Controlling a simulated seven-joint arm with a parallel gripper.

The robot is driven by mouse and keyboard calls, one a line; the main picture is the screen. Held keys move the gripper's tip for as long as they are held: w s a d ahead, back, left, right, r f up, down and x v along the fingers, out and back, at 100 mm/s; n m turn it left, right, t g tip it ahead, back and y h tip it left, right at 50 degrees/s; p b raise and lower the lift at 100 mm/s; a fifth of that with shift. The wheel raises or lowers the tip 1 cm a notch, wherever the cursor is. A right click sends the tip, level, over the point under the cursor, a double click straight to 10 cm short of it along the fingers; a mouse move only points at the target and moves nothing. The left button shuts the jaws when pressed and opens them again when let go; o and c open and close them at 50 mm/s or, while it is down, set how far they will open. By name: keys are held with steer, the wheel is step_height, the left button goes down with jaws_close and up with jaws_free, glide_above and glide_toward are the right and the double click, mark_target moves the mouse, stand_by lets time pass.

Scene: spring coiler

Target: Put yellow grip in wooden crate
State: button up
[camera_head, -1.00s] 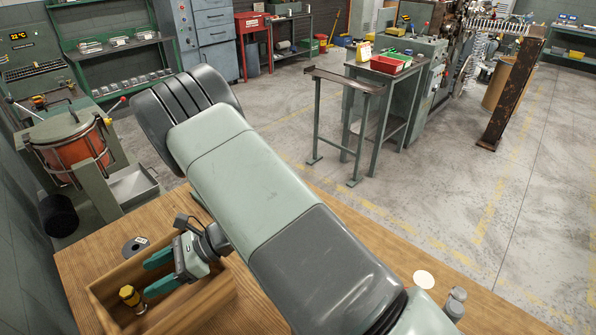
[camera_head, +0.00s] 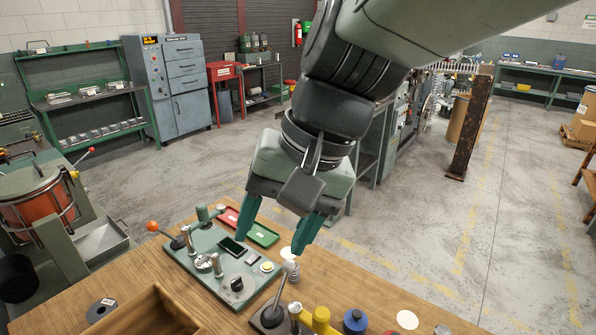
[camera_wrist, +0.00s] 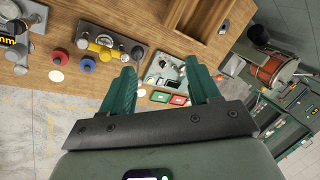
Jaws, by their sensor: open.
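The wooden crate (camera_head: 152,312) is at the bottom left of the head view, cut off by the frame. It also shows at the top of the wrist view (camera_wrist: 180,33), where only part of its inside is visible. The yellow-and-dark piece seen in the crate earlier is outside both current views of it. Another yellow piece (camera_head: 320,320) is on a dark stand at the bottom of the head view; it also shows in the wrist view (camera_wrist: 94,47). My gripper (camera_head: 277,226) is open and empty, fingers down above the bench, right of the crate.
A green control panel (camera_head: 215,268) with levers and knobs lies below my gripper. Red and green trays (camera_head: 262,235) lie behind it. A blue knob (camera_head: 355,321) is beside the yellow piece. A dark roll (camera_head: 101,309) lies by the crate. Bare bench (camera_head: 385,295) shows at right.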

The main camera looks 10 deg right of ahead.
steer(key=s+d+r+t+h, duration=0.1)
steer(key=s+d+t+h, duration=0.1)
steer(key=d, duration=0.2)
steer(key=s+d+r+n+t+h, duration=0.1)
steer(key=s+d+r+t+h, duration=0.1)
steer(key=d, duration=0.3)
steer(key=shift+d+r+t, duration=0.2)
steer(key=shift+r+t, duration=0.1)
steer(key=shift+t, duration=0.1)
stand_by(0.4)
